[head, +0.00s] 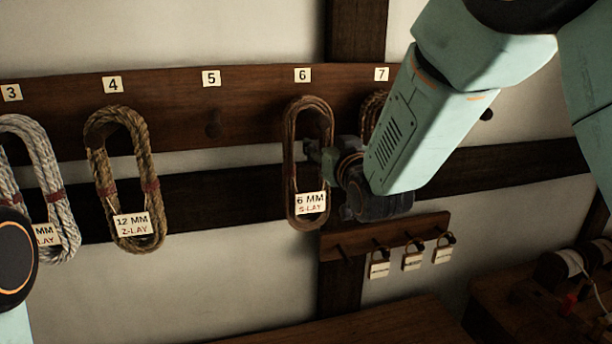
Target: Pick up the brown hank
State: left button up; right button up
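A thin dark brown hank (291,150) hangs as a long loop below the number 6 plate, with a tag reading 6 MM S-LAY. My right gripper (314,154) reaches in from the right to the hank's right strand, at about mid-height. Its fingertips overlap the strand in the picture; whether they are closed around it cannot be told. A thicker, lighter brown hank (98,165) hangs below number 4, tagged 12 MM Z-LAY. Another brown hank (371,108) below number 7 is mostly hidden by my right arm. My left gripper is out of view.
A white hank (50,170) hangs below number 3. Peg 5 (212,130) is bare. Several padlocks hang on a small rack (345,243) below my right gripper. A wooden bench top (370,325) is at the bottom, and spools (555,268) stand at right.

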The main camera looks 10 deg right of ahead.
jog(key=shift+s+r, duration=0.35)
jog(key=shift+s, duration=0.2)
jog(key=shift+c, duration=0.4)
jog(key=shift+w+f, duration=0.25)
jog(key=shift+w, duration=0.25)
jog(key=c, duration=0.4)
jog(key=shift+s+r, duration=0.15)
jog(key=shift+s, duration=0.1)
jog(key=c, duration=0.5)
grip_shut()
jog(key=shift+w, duration=0.2)
jog(key=shift+s, duration=0.1)
